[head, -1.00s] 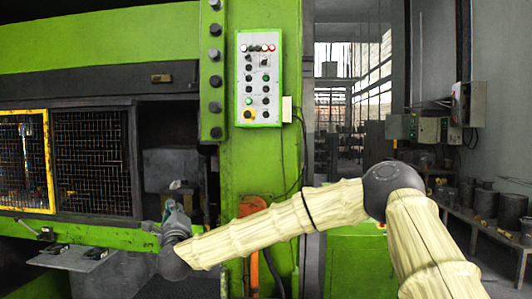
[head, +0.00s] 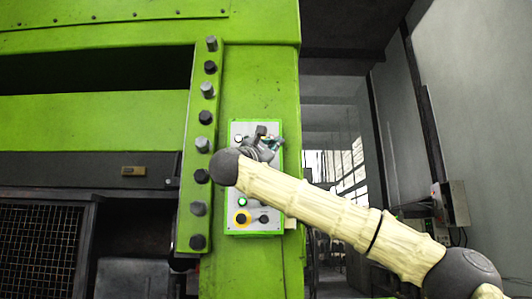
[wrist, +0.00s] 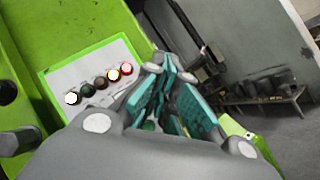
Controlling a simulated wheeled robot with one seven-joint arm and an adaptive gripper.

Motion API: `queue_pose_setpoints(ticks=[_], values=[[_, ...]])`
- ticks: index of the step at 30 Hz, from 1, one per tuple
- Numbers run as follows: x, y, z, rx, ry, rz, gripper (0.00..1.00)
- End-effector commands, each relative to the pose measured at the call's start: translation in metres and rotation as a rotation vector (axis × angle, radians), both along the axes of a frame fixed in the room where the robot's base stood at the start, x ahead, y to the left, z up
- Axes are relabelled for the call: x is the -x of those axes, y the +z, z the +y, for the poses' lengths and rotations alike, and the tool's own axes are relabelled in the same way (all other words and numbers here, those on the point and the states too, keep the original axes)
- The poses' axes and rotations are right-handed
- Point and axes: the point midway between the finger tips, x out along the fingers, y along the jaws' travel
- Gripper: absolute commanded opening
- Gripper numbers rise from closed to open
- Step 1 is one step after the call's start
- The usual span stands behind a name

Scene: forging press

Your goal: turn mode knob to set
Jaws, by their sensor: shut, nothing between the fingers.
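The control panel (head: 237,175) is a light grey plate with a bright green rim on the green press column. My gripper (head: 270,144) is in front of its upper part and hides most of the upper and middle controls. In the wrist view the teal-padded fingers of my gripper (wrist: 168,100) are shut and empty, over the panel's right side. Contact with the panel cannot be made out.
A bolted green strip (head: 190,185) stands out left of the panel. Open space and a grey wall lie to the right.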

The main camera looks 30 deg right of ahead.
Motion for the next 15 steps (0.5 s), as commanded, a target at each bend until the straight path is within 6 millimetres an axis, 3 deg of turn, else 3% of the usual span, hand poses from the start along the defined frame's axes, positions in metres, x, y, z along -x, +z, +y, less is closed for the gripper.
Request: queue_pose_setpoints(ticks=[15], values=[[-0.048,0.005,-0.014,0.002,0.008,0.004,0.0]])
